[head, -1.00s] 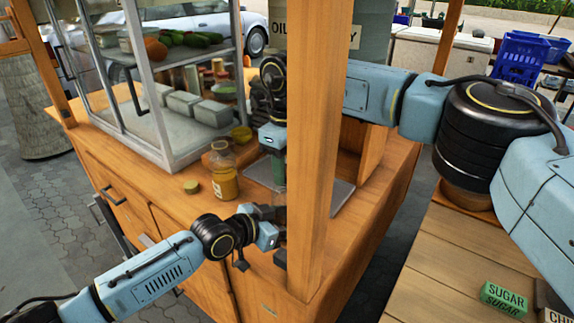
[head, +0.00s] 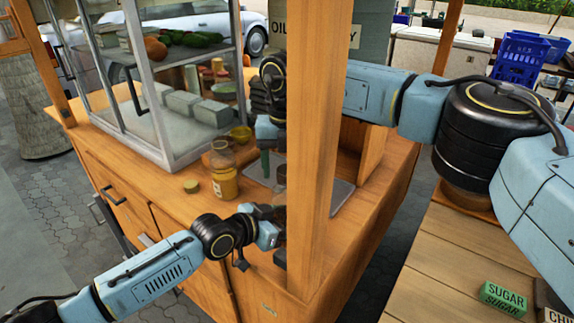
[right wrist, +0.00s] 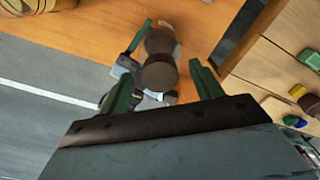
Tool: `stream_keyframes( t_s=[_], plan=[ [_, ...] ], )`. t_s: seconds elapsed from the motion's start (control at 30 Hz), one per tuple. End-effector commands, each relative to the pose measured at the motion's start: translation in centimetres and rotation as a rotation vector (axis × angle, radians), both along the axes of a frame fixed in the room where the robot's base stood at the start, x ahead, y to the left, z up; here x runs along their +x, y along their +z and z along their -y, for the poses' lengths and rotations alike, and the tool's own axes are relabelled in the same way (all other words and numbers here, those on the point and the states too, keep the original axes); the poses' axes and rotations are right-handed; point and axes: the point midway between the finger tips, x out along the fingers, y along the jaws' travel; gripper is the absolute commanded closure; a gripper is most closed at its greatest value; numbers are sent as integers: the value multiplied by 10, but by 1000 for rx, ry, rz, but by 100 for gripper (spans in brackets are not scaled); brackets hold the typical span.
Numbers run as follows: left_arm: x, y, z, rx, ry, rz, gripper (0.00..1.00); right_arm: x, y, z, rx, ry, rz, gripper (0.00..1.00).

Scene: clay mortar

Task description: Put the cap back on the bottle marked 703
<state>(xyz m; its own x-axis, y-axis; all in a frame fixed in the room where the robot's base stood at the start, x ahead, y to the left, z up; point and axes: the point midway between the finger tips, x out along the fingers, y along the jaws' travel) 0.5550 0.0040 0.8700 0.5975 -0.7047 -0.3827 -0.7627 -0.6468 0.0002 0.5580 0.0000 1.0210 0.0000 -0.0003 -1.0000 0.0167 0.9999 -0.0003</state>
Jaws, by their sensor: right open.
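My right gripper (head: 270,158) points down over the counter, partly behind the wooden post. In the right wrist view its green fingers (right wrist: 168,58) stand apart, with a dark brown round top (right wrist: 158,76) between them, apparently clear of both. A second brown part with a pale patch (right wrist: 161,42) shows right beyond it. I cannot tell whether these are cap and bottle, or joined. A brown piece (head: 281,174) shows below the gripper in the head view. No 703 mark is readable. My left gripper (head: 272,212) is low beside them, its fingertips hidden by the post.
A glass jar of yellow stuff (head: 224,178) and a small yellowish disc (head: 192,186) stand on the counter left of the grippers. The post (head: 318,150) blocks the head view. A glass case (head: 185,100) stands behind. A sugar box (head: 503,298) lies on the right-hand table.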

Motion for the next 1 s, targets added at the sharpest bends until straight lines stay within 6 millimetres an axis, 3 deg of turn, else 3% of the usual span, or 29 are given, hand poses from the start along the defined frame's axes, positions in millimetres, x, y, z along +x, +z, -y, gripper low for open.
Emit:
stream_keyframes(
  t_s=[0.27, 0.7, 1.0],
  plan=[
    [0, -1, 0, 2, 0, -2, 100, 0, 7, 0, 0, 0, 2, 35],
    [0, -1, 0, 3, 0, -1, 100, 0, 93, -1, 2, -1, 3, 35],
    [0, -1, 0, 3, 0, -1, 100, 0, 120, 0, 0, 0, 1, 35]
  ],
)
